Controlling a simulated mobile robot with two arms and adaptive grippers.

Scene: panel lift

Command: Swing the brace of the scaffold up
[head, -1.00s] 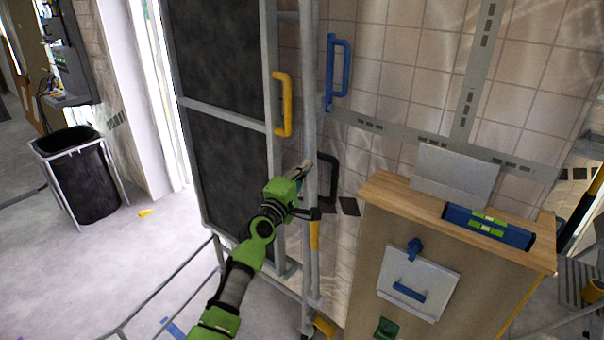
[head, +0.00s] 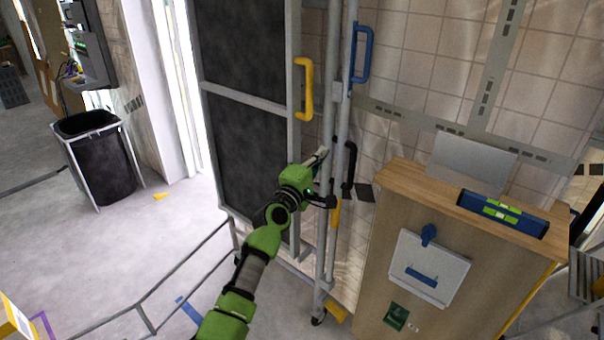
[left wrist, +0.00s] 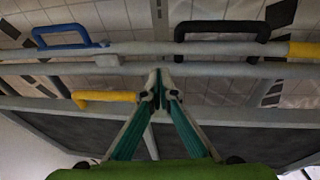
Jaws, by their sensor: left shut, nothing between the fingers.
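The scaffold shows as grey upright poles (head: 331,110) in front of the tiled wall. A second pole (head: 345,70) runs close beside them and carries a blue handle (head: 364,52). I cannot tell for sure which pole is the brace. A black handle (head: 349,168) and a yellow sleeve (head: 334,213) sit lower down. My left gripper (head: 320,156) is shut and empty, its tips close to the poles, below the yellow handle (head: 303,88). In the left wrist view the shut fingertips (left wrist: 159,86) are beside the nearer pole (left wrist: 215,70); contact is unclear. My right gripper is out of view.
A dark framed panel (head: 245,145) stands left of the poles. A wooden cabinet (head: 385,255) with a blue level (head: 503,212) on top stands close on the right. A black bin (head: 100,165) is at the left. Low grey rails (head: 185,265) cross the floor.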

